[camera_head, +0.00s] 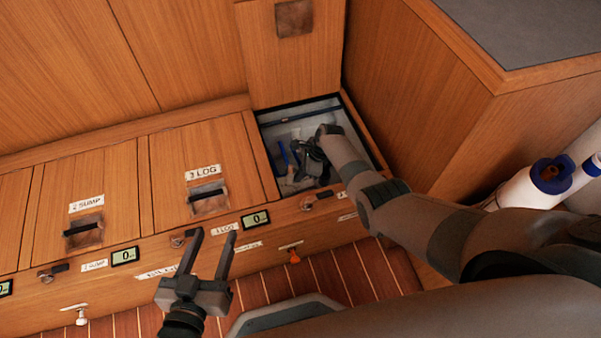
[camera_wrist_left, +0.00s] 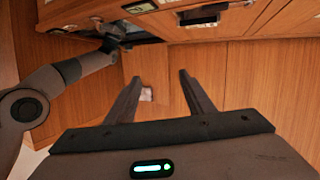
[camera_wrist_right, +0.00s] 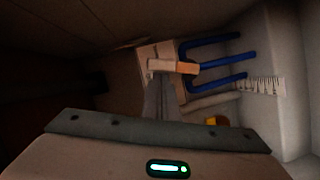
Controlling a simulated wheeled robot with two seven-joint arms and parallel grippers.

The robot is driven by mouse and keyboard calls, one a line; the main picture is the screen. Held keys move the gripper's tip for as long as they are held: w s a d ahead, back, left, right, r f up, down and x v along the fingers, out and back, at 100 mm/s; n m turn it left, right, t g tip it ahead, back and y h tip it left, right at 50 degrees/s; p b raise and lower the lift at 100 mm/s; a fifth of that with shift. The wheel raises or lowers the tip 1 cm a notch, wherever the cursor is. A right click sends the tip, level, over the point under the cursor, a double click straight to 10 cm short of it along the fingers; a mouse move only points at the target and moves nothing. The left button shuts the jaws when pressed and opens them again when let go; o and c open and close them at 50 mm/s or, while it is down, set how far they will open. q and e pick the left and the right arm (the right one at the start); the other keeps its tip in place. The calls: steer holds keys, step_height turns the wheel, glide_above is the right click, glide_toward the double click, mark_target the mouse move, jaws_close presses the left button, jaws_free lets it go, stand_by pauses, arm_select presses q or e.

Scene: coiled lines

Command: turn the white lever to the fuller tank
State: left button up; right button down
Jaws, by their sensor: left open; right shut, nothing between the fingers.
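My right gripper (camera_head: 312,160) is down inside an open locker (camera_head: 262,120) in the head view. In the right wrist view its fingers (camera_wrist_right: 161,82) are shut and empty, with their tips at a short bar (camera_wrist_right: 172,66), pale on the left and orange-brown on the right, before a pale block. I cannot tell whether they touch it, or whether it is the white lever. Blue pipes (camera_wrist_right: 215,86) run right of it. A white graduated strip (camera_wrist_right: 262,85) is on the locker wall. No tank level is readable. My left gripper (camera_head: 211,243) is open and empty before the locker fronts.
Closed lids labelled SUMP (camera_head: 86,205) and LOG (camera_head: 203,173) lie left of the open locker. A cabinet (camera_head: 420,110) and a white bottle with a blue cap (camera_head: 530,190) stand at right.

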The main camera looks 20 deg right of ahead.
steer(key=shift+a+r+m+t+p, duration=0.15)
steer(key=shift+a+m+t+p, duration=0.15)
steer(key=shift+a+m+p, duration=0.6)
steer(key=shift+s+a+m+h+p, duration=0.15)
steer(key=shift+m+h+p, duration=0.15)
steer(key=shift+m+p, duration=0.55)
arm_select(q)
steer(key=s+a+f+g+y, duration=0.2)
steer(key=s+a+f+g, duration=0.3)
steer(key=s+f+g, duration=0.1)
steer(key=shift+s+a+f+g+y+p, duration=0.2)
steer(key=shift+f+g+y+p, duration=0.15)
steer(key=shift+f, duration=0.55)
arm_select(e)
steer(key=shift+a, duration=0.35)
arm_select(q)
steer(key=shift+s+f, duration=0.1)
arm_select(e)
steer(key=shift+w+d, duration=0.1)
steer(key=shift+w, duration=0.15)
arm_select(q)
steer(key=shift+w+f+b, duration=0.2)
steer(key=shift+f+b, duration=0.05)
steer(key=shift+b, duration=0.15)
arm_select(e)
steer(key=shift+w+d, duration=0.35)
steer(key=shift+d, duration=0.2)
